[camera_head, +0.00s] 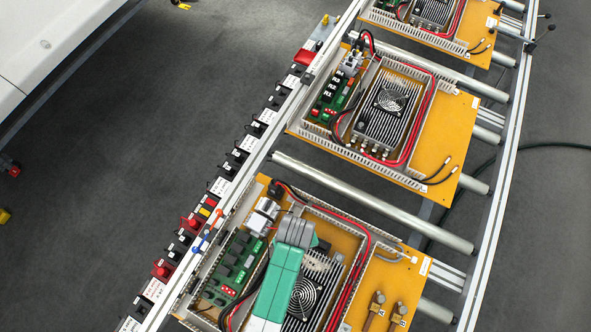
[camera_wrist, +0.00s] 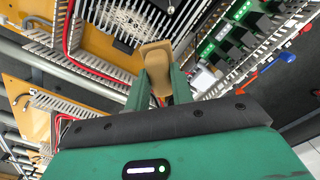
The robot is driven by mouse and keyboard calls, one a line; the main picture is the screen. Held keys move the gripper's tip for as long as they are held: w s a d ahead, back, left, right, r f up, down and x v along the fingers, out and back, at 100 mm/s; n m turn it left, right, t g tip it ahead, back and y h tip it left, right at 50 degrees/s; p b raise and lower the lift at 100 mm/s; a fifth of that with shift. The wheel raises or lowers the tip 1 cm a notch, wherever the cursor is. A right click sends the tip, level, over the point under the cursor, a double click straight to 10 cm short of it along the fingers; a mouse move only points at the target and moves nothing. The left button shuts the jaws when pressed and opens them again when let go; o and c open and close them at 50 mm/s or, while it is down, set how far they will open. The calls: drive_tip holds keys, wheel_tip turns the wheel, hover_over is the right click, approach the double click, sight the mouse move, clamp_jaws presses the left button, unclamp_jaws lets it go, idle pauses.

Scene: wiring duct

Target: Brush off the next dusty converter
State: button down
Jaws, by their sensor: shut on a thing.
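In the wrist view my gripper (camera_wrist: 158,78) is shut on a tan wooden-looking brush handle (camera_wrist: 156,58), held between its two green fingers. The brush's bristles are hidden. In the head view my arm covers part of the nearest converter (camera_head: 305,298), a finned unit with a round fan on a yellow board. Pale patches show on its upper fins near my arm; I cannot tell whether they are dust. The fins also show in the wrist view (camera_wrist: 130,22), beyond the brush. A second converter (camera_head: 386,112) and a third converter (camera_head: 436,12) sit farther along, both clear of my arm.
Green circuit boards (camera_head: 236,262), red cables (camera_head: 360,255) and slotted grey duct walls surround the converter. Two brass-coloured fittings (camera_head: 375,305) stand at the lower right. A rail (camera_head: 255,160) with switches runs along the left. Grey rollers (camera_head: 375,200) separate the boards.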

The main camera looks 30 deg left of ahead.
drive_tip(key=shift+f+b, duration=2.5)
drive_tip(key=shift+f, duration=0.2)
drive_tip(key=shift+f+b, duration=0.6)
drive_tip(key=shift+f, duration=0.45)
